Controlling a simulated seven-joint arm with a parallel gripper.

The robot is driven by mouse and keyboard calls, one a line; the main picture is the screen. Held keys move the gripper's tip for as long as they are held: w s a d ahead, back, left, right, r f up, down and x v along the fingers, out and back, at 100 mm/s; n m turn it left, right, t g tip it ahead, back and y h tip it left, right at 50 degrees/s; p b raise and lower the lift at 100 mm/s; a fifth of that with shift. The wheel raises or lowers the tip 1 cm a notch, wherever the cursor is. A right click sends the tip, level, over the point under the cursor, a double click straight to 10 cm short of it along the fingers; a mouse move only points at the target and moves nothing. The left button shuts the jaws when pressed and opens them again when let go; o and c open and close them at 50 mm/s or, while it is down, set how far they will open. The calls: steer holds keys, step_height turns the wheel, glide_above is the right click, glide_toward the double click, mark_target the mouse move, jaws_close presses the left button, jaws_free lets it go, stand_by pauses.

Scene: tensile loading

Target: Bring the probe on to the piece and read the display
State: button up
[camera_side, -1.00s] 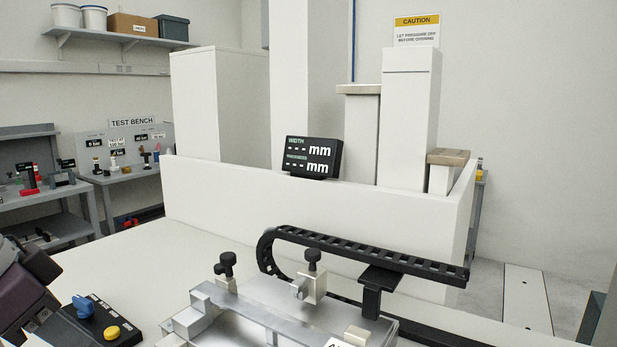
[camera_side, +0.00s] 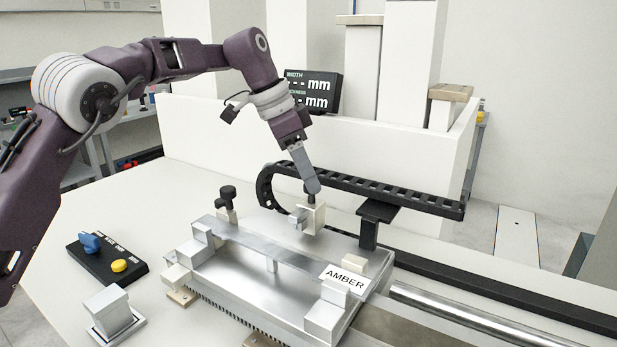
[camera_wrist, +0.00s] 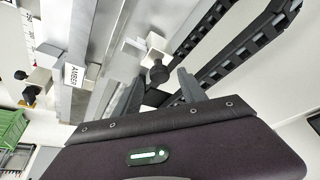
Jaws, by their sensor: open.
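The display (camera_side: 311,91) stands on the white wall behind the bench, showing a width line and a thickness line. The lines read dashes and "mm", partly hidden by my arm. A pale block with a black knob (camera_side: 311,199), which looks like the probe, sits at the rear of the metal fixture. A long flat metal strip (camera_side: 275,257), seemingly the piece, lies across the fixture. My gripper (camera_side: 314,188) points down at the knob. In the wrist view my open fingers (camera_wrist: 160,88) are on either side of the knob (camera_wrist: 158,73); contact cannot be told.
A second black knob (camera_side: 228,195) stands left on the fixture (camera_side: 240,285), whose plate is labelled AMBER (camera_side: 345,278). A black cable chain (camera_side: 370,190) curves close behind. A control box (camera_side: 105,258) with blue and yellow knobs lies left.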

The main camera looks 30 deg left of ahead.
steer(key=shift+w+d+f, duration=0.2)
steer(key=shift+f, duration=0.4)
jaws_close()
steer(key=s, duration=0.7)
steer(key=shift+s, duration=0.1)
jaws_free()
steer(key=v, duration=0.7)
stand_by(0.5)
